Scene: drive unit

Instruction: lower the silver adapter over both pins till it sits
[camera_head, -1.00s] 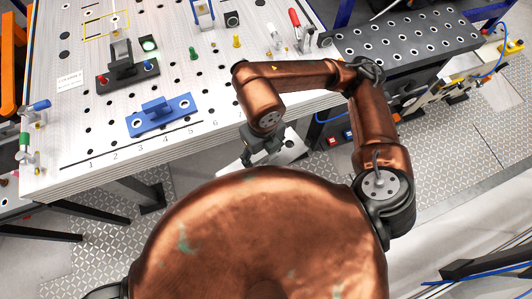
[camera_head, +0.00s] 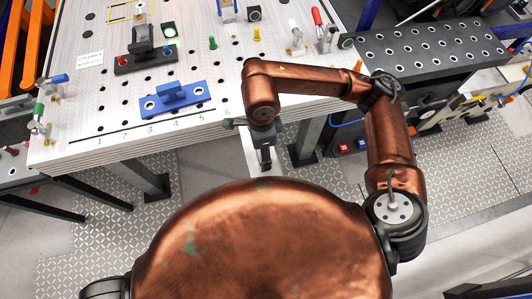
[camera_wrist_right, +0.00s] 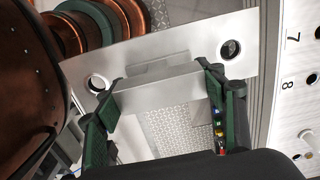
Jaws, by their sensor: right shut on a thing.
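The silver adapter (camera_wrist_right: 196,56) is a flat plate with a round hole near each end and a raised block in its middle. My right gripper (camera_head: 263,143) is below the worktable's front edge in the head view, beside my body. In the right wrist view its two green-padded fingers (camera_wrist_right: 162,82) are shut on the adapter's block. In the head view the adapter is mostly hidden by the arm and gripper. I cannot make out which pins belong to it. My left gripper is not in view.
The perforated worktable (camera_head: 95,120) bears a blue plate with a raised block (camera_head: 173,98) and a black base with red and blue buttons (camera_head: 146,60). Small coloured pegs, such as a green one (camera_head: 212,43), stand behind. A dark perforated shelf (camera_head: 430,50) is at the right.

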